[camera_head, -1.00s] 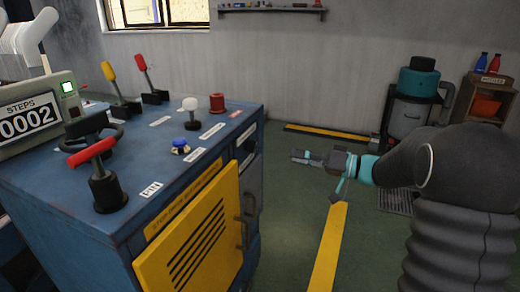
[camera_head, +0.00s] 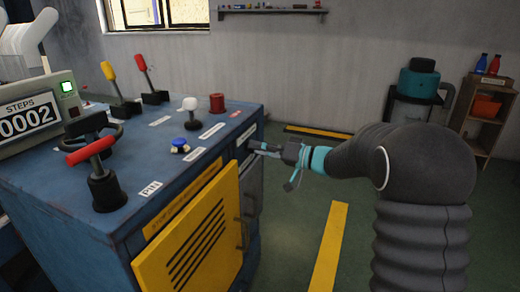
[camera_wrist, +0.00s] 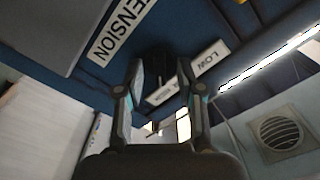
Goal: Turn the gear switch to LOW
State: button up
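The gear switch shows in the wrist view as a dark knob (camera_wrist: 157,66) on the blue cabinet panel. A white LOW label (camera_wrist: 209,62) is at its right, and a second label (camera_wrist: 162,92), hard to read, is below it. My gripper (camera_wrist: 162,78) has its two fingers apart, one on each side of the knob's lower part. I cannot tell whether they touch it. In the head view my gripper (camera_head: 256,147) is at the right side of the blue cabinet (camera_head: 225,125), and its tips partly hide the switch there.
The cabinet top carries a red-handled lever (camera_head: 92,150), a blue knob (camera_head: 180,145), a white knob (camera_head: 190,103) and a red spool (camera_head: 217,103). A TENSION label (camera_wrist: 120,28) is near the switch.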

grip_shut()
jog(key=shift+n, duration=0.4)
jog(key=shift+n+b, duration=3.3)
jog(key=shift+n, duration=5.3)
